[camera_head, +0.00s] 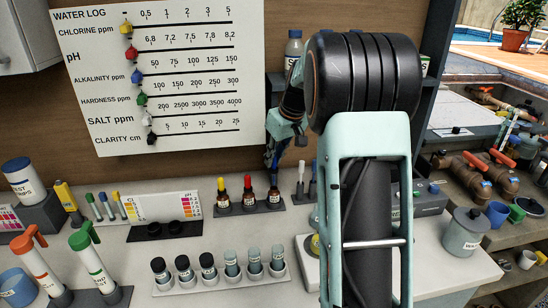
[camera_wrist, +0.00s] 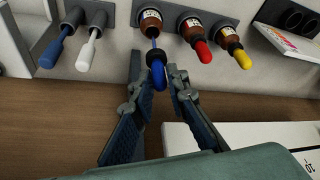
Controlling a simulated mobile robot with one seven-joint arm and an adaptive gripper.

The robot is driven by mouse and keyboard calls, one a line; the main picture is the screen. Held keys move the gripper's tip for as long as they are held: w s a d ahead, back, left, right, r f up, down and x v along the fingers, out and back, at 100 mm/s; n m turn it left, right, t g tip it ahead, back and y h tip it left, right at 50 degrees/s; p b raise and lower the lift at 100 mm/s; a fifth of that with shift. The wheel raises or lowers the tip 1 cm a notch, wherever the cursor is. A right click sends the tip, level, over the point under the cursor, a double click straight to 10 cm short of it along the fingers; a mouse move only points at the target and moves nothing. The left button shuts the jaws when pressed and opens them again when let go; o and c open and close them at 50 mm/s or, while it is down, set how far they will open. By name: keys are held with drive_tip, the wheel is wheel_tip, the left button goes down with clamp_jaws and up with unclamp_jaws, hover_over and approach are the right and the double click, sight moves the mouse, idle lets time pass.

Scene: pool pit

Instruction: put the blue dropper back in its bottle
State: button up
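The blue dropper (camera_wrist: 157,72) is between the two fingers of my gripper (camera_wrist: 158,82) in the wrist view, with its bulb against the pads. Its thin blue stem points at the mouth of a brown bottle (camera_wrist: 150,20). The black collar stands apart from the bottle; whether the stem tip is inside the mouth I cannot tell. In the head view my gripper (camera_head: 273,155) is directly above the brown bottle (camera_head: 273,195), the right one of three in a grey holder. The dropper there is small and partly hidden by the fingers.
The neighbouring bottles carry a red dropper (camera_wrist: 203,52) and a yellow dropper (camera_wrist: 241,58). A blue stick (camera_wrist: 50,52) and a white stick (camera_wrist: 88,50) stand on the bottle's other side. A row of vials (camera_head: 208,266) stands in front.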

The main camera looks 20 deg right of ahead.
sight(276, 170)
drive_tip(key=shift+f+b, duration=0.65)
drive_tip(key=shift+f, duration=0.3)
drive_tip(key=shift+f, duration=0.1)
drive_tip(key=shift+f+b, duration=1.25)
drive_tip(key=shift+f, duration=0.3)
drive_tip(key=shift+f+b, duration=0.5)
drive_tip(key=shift+f, duration=0.1)
drive_tip(key=o, duration=0.7)
drive_tip(key=shift+r, duration=0.1)
drive_tip(key=shift+r+p, duration=2.55)
drive_tip(key=shift+r, duration=0.95)
